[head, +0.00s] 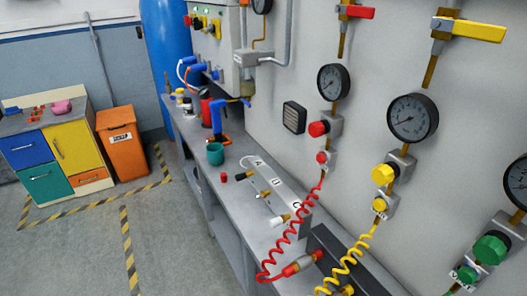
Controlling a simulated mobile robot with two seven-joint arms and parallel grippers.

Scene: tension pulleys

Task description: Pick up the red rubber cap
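A small red cylindrical piece (223,177), which looks like the red rubber cap, stands near the front edge of the grey workbench (240,215). It is just in front of a teal cup (215,154) and left of a grey manifold block marked A, B and C (285,194). A small black-tipped fitting points from the block towards it, with a gap between them. Nothing covers the red piece. Neither of my grippers is in view.
A coiled red hose (294,235) and a coiled yellow hose (347,262) hang over the bench's near end. Gauges and valves line the wall. Tools crowd the bench's far end. An orange bin (122,145) and a coloured cabinet (62,150) stand left; the floor between is clear.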

